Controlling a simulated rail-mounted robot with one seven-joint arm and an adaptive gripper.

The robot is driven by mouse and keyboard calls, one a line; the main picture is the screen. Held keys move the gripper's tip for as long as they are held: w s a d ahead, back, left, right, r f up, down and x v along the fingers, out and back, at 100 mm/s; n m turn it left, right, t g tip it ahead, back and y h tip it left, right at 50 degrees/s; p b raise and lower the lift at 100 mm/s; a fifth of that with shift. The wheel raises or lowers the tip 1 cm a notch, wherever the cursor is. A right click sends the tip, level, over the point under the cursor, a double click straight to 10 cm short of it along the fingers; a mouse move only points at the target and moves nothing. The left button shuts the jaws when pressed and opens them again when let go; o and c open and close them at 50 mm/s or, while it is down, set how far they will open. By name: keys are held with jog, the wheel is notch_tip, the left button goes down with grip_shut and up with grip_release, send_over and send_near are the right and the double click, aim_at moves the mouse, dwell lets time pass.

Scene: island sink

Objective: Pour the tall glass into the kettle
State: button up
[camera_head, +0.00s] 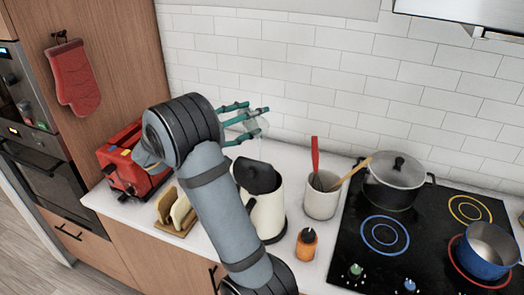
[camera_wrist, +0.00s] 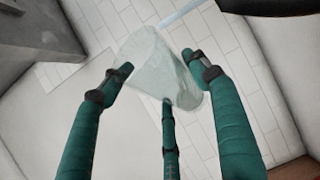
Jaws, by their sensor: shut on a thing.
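The tall glass (camera_head: 250,122) is clear and faint between the teal fingers of my gripper (camera_head: 257,117), in front of the tiled wall. In the wrist view, the glass (camera_wrist: 160,68) is tilted in the picture, with fingers of my gripper (camera_wrist: 165,82) on either side and one below. My gripper is shut on it. The kettle (camera_head: 267,212) is cream-coloured with a black top part that looks raised like an open lid. It stands on the counter below my gripper, partly hidden by my arm. I cannot tell what the glass contains.
A utensil crock (camera_head: 321,200) and an orange-bodied bottle (camera_head: 306,248) stand right of the kettle. A black cooktop holds a lidded pot (camera_head: 393,184) and a blue pot (camera_head: 486,252). A red toaster (camera_head: 122,163) and a rack with bread slices (camera_head: 180,215) are at left.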

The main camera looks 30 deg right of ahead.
jog(key=shift+s+r+m+h+b, duration=0.4)
jog(key=shift+m+b, duration=0.4)
jog(key=shift+b, duration=0.75)
jog(key=shift+b, duration=0.45)
